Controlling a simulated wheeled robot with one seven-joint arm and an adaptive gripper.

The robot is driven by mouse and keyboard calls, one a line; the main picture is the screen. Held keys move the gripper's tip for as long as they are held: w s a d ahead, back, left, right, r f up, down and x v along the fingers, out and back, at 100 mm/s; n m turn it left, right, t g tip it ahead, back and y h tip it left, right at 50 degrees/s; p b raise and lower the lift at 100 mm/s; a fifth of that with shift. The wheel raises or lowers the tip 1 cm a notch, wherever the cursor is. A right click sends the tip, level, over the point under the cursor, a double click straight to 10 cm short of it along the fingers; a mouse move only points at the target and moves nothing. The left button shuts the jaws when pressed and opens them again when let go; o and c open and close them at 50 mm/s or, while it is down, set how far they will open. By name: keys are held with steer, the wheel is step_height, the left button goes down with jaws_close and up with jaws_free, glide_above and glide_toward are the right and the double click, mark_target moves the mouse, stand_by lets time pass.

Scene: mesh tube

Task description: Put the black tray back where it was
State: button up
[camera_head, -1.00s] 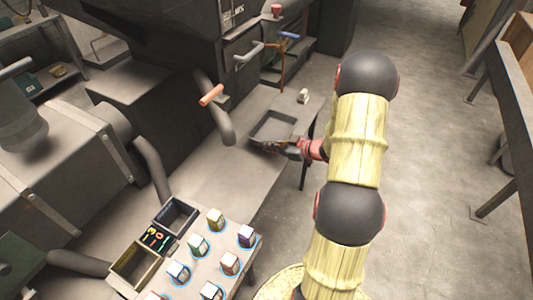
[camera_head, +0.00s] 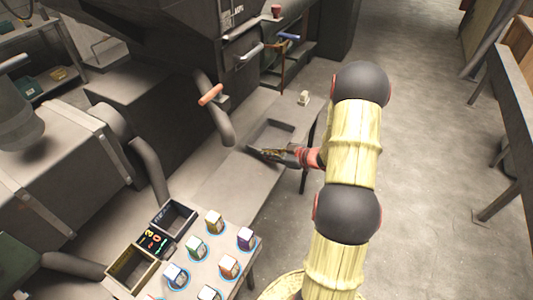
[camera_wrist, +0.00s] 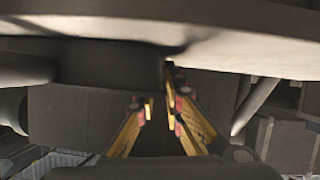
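The black tray (camera_head: 274,131) is a shallow, dark, open box on the grey bench top in the head view. It lies flat and looks empty. My gripper (camera_head: 272,153) is at the tray's near edge, reaching in from the right; I cannot tell whether it touches the tray. In the wrist view, the yellow fingers of my gripper (camera_wrist: 160,108) point forward with their tips close together and a narrow gap between them. Dark surfaces lie behind them, and I cannot tell whether a tray wall is between the tips.
A small pale object (camera_head: 304,97) stands on the bench beyond the tray. A bent pipe with an orange handle (camera_head: 210,95) rises left of it. Nearer, several cubes stand on a table beside an open dark box (camera_head: 173,219).

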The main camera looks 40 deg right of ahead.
steer(key=shift+o, duration=1.3)
steer(key=shift+s+r, duration=0.15)
steer(key=shift+r, duration=0.1)
steer(key=p+v, duration=0.3)
steer(key=v, duration=0.8)
steer(key=w+r+g+h, duration=0.1)
steer(key=w+r+h, duration=0.6)
steer(key=r, duration=0.5)
steer(key=a+r+m+g+h, duration=0.25)
steer(key=a+r, duration=0.25)
steer(key=r, duration=0.4)
steer(key=s+a+r+m+g+y, duration=0.1)
steer(key=s+a+r+y, duration=0.1)
steer(key=s+a, duration=1)
steer(key=s+a+r+m+g+y, duration=0.2)
steer(key=s+a+y, duration=0.1)
steer(key=s+a, duration=0.9)
steer(key=a, duration=0.5)
steer(key=shift+r, duration=0.2)
